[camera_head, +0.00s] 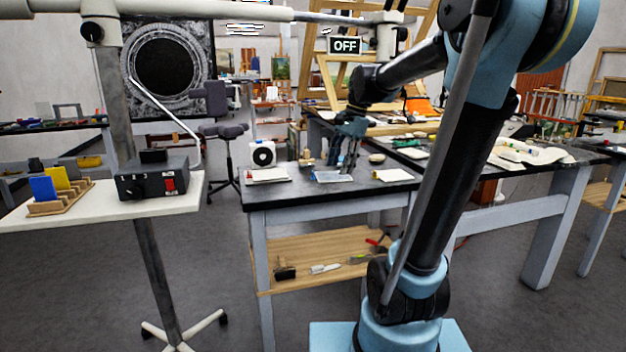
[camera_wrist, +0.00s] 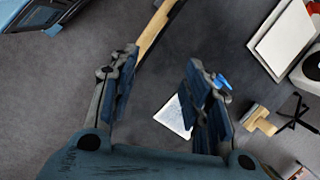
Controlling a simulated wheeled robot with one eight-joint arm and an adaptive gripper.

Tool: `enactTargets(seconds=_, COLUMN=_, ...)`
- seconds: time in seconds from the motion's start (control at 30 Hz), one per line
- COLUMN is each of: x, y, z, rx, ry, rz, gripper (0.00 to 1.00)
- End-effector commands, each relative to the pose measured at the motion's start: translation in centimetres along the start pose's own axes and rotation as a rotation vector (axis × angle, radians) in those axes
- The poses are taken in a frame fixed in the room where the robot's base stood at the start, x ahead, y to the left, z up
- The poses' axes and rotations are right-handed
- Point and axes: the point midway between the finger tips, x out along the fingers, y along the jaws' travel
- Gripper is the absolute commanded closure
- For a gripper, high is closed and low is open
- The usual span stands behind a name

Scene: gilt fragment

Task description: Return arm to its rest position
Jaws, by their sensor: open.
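My gripper (camera_head: 345,150) hangs fingers-down over the near part of the dark worktable (camera_head: 290,193), at the end of my bent arm. Its two blue fingers stand apart in the wrist view (camera_wrist: 163,68), with nothing between the tips. A white printed sheet (camera_head: 332,177) lies on the table below or just beside the gripper. The sheet also shows in the wrist view (camera_wrist: 174,118), partly hidden by one finger. I cannot tell the exact height of the fingers above the table.
White pads (camera_head: 267,174) and (camera_head: 393,175) lie on either side. A white device with a dark round face (camera_head: 262,154) stands at the table's back left. A stand with a control box (camera_head: 152,180) is at left, and an OFF sign (camera_head: 345,46) hangs above the gripper.

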Motion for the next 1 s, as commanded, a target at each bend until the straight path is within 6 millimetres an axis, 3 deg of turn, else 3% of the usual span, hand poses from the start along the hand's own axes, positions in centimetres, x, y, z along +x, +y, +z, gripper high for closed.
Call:
enactTargets(seconds=0.1, x=1.4, y=3.8, z=0.5, rx=-0.105, ry=0.040, rz=0.002, gripper=0.56)
enactTargets(seconds=0.37, x=5.0, y=11.3, z=1.3, rx=-0.349, ry=0.129, rz=0.025, gripper=0.56)
enactTargets(seconds=0.7, x=11.4, y=20.5, z=2.0, rx=-0.671, ry=0.234, rz=0.094, gripper=0.56)
enactTargets(seconds=1.0, x=16.0, y=25.4, z=2.0, rx=-0.874, ry=0.288, rz=0.158, gripper=0.56)
